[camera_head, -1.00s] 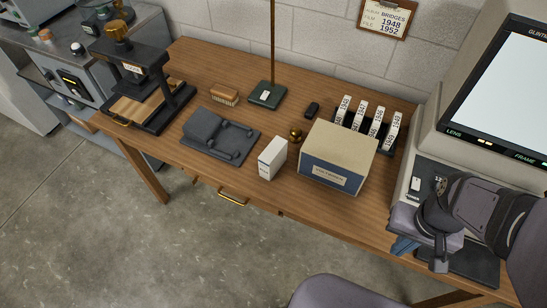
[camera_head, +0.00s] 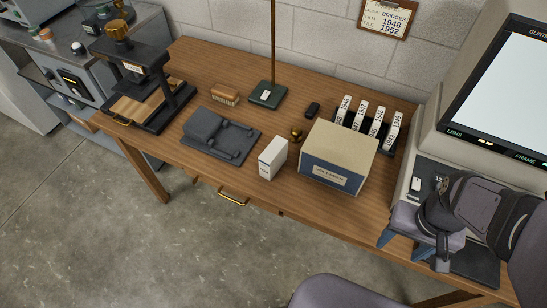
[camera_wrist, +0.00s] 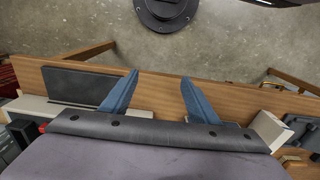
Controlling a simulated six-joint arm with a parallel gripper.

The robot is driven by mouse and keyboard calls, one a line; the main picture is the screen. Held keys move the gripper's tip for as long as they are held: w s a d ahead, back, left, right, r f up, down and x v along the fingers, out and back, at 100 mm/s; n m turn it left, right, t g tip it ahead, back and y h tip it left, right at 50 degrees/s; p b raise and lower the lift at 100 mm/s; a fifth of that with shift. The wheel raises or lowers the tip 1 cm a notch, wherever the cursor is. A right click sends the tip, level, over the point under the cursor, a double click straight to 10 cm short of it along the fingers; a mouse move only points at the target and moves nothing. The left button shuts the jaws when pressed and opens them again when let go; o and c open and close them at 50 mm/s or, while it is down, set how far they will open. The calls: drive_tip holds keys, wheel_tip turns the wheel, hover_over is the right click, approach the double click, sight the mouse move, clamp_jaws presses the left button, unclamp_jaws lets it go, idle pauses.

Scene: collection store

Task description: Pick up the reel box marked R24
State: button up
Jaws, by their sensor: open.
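No R24 mark is readable in either view. A small white box (camera_head: 272,158) stands upright at the middle of the desk, its marking too small to read. Several white upright boxes (camera_head: 361,115) with year labels such as 1948 and 1949 stand in a dark rack behind the large box. My gripper (camera_head: 403,247) is at the right, over the front of the viewer's base and well apart from the white box. In the wrist view its two blue fingers (camera_wrist: 160,77) are spread with nothing between them.
A large beige and blue box (camera_head: 338,157) stands right of the small white box. The big screen viewer (camera_head: 505,95) stands right.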

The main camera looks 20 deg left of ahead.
wheel_tip(320, 180, up, 5)
drive_tip(key=w+a+r+n+t+y+b, duration=0.1)
drive_tip(key=w+a+t+y+b, duration=0.2)
drive_tip(key=w+a, duration=0.7)
drive_tip(key=w+a+r+t+b, duration=0.1)
drive_tip(key=w+a+t+b, duration=0.35)
drive_tip(key=a, duration=0.85)
drive_tip(key=w+a+n+t+y+b, duration=0.1)
drive_tip(key=w+a+t+y, duration=0.1)
drive_tip(key=w+a+t, duration=0.65)
drive_tip(key=m+t+h+b, duration=0.2)
drive_tip(key=m+h+b, duration=0.1)
drive_tip(key=h+b, duration=0.3)
hover_over(266, 171)
drive_tip(key=w+p, duration=0.1)
drive_tip(key=w, duration=0.1)
wheel_tip(266, 171, down, 3)
drive_tip(key=h, duration=0.1)
drive_tip(key=shift+m+h, duration=0.3)
drive_tip(key=f, duration=1.7)
drive_tip(key=shift+s+d, duration=0.15)
drive_tip(key=shift+s, duration=0.05)
drive_tip(key=shift+w+d+p, duration=0.15)
drive_tip(key=shift+w+p, duration=0.25)
drive_tip(key=shift+w, duration=0.5)
drive_tip(key=shift+w+f+p, duration=0.15)
drive_tip(key=shift+w+p, duration=0.5)
drive_tip(key=shift+w, duration=2.15)
drive_tip(key=shift+c, duration=0.6)
